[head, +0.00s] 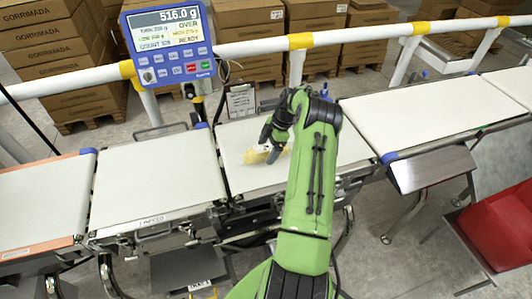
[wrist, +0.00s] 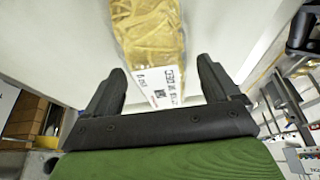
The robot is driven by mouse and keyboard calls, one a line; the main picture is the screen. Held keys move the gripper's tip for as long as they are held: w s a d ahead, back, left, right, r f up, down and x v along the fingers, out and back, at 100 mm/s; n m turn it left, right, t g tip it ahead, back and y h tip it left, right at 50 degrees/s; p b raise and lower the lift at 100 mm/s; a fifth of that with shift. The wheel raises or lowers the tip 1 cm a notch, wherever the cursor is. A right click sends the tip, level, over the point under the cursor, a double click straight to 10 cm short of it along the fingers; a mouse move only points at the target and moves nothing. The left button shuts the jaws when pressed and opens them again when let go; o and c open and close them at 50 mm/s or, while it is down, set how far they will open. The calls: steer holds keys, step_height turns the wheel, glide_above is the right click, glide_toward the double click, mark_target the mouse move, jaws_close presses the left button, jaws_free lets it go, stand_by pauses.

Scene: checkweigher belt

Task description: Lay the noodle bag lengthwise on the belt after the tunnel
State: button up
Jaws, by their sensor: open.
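The noodle bag (head: 256,155) lies on the middle belt section (head: 236,178) in the head view, partly hidden by my gripper (head: 270,142). In the wrist view the bag (wrist: 152,35) shows yellow noodles through clear film and a white printed label at its near end. My gripper (wrist: 160,78) is open, its two black fingers apart on either side of the bag's label end. I cannot tell whether they touch the bag. The bag's far end runs out of the wrist view. No tunnel can be made out in either view.
A display (head: 168,46) reads 516.0 g, OVER. An empty belt section (head: 435,110) lies to the right and another (head: 150,180) to the left. A red bin (head: 500,228) stands at the lower right. A white and yellow rail (head: 345,36) runs behind the belts.

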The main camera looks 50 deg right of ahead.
steer(key=shift+r, duration=0.1)
steer(key=c, duration=1.3)
